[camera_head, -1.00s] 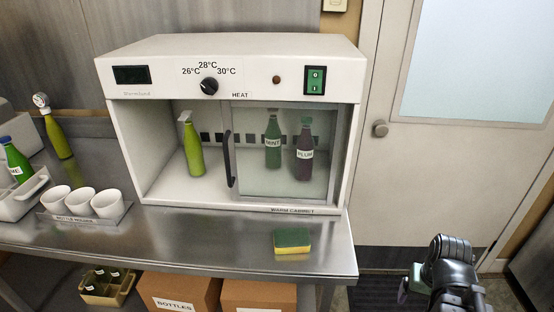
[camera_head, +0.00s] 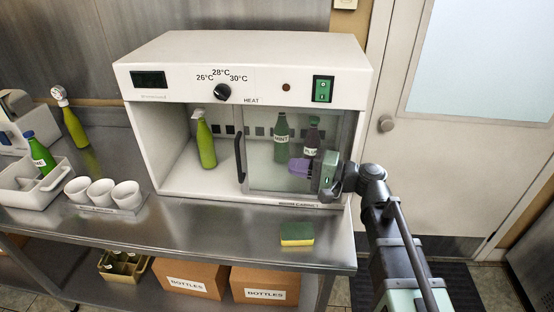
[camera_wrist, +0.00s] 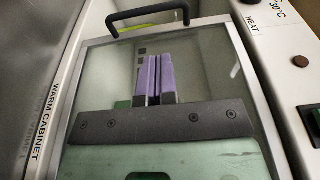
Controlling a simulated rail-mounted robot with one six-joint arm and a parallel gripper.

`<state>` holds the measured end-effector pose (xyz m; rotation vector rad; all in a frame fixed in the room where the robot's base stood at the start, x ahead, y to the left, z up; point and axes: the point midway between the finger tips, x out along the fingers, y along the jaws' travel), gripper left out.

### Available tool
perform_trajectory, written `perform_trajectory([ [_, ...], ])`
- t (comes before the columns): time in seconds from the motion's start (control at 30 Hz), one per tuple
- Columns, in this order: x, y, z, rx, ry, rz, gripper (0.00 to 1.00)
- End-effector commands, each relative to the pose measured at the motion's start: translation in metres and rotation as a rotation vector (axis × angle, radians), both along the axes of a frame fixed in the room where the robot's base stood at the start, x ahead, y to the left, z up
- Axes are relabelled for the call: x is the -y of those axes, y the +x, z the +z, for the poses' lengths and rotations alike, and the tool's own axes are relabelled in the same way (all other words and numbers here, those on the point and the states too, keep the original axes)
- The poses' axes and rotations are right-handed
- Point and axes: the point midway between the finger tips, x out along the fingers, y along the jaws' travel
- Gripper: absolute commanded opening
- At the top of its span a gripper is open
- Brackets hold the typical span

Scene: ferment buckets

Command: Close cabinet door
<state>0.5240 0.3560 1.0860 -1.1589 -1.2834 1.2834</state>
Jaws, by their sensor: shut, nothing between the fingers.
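The white warm cabinet (camera_head: 245,65) stands on the steel bench. Its framed glass door (camera_head: 262,172) covers the right half of the front; the left half is uncovered. The dark handle (camera_head: 240,158) is upright on the door's left edge and shows at the top of the wrist view (camera_wrist: 150,14). My gripper (camera_head: 297,167), with purple fingers, is in front of the door's right part, to the right of the handle. In the wrist view the fingers (camera_wrist: 155,80) are together and empty over the glass, apart from the handle. I cannot tell whether they touch the glass.
Inside the cabinet, a green spray bottle (camera_head: 206,145) stands in the uncovered half; a mint bottle (camera_head: 281,138) and a dark bottle (camera_head: 312,138) stand behind the glass. A sponge (camera_head: 297,234) lies at the bench's front. White cups (camera_head: 101,193) stand left of the cabinet.

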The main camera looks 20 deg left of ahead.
Motion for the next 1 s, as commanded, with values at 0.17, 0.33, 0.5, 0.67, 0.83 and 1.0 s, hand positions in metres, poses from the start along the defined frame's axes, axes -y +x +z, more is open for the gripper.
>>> perform_trajectory([
  [0.17,-0.036,-0.003,0.0,0.0,-0.001,0.004,0.0],
  [0.33,-0.074,-0.007,0.0,0.0,-0.001,0.003,0.0],
  [0.5,-0.106,-0.01,0.0,0.0,-0.002,0.002,0.0],
  [0.67,-0.122,-0.012,0.0,0.0,-0.002,0.001,0.0],
  [0.83,-0.125,-0.013,0.0,0.0,-0.002,-0.001,0.0],
  [1.0,-0.125,-0.013,0.0,0.0,-0.002,-0.001,0.0],
])
